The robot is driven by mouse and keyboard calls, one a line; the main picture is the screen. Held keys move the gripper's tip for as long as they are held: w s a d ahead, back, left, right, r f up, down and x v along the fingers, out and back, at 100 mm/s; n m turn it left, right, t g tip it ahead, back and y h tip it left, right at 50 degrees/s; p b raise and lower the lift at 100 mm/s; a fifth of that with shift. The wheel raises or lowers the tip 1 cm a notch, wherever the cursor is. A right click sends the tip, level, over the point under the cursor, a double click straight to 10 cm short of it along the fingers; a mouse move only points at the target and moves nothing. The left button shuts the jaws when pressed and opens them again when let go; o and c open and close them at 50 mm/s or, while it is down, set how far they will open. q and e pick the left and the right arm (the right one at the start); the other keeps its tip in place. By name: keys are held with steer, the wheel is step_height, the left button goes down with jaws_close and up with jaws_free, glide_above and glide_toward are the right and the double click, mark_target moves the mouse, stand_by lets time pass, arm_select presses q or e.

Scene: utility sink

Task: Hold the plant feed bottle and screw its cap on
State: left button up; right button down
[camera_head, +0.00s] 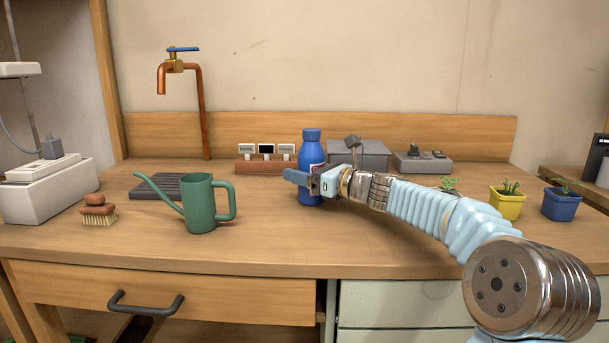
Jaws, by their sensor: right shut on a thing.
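The plant feed bottle (311,153) is blue with a label partly in view, and stands upright on the wooden worktop. A blue cap (312,134) sits at the top of its neck; I cannot tell how tight it is. My right gripper (302,178) reaches in from the right and is shut on the bottle around its middle. Its fingers and wrist hide part of the bottle's body and label. My left gripper is not in view.
A green watering can (200,205) and a brush (98,211) stand to the left. A copper tap (180,67) rises behind. A grey box (358,153) is behind the bottle. Yellow (506,204) and blue (561,205) plant pots stand right. The worktop front is clear.

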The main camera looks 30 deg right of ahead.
steer(key=shift+r, duration=0.1)
steer(key=shift+c, duration=0.5)
jaws_free()
steer(key=b+v, duration=0.1)
steer(key=v, duration=1.1)
steer(key=shift+s, duration=0.1)
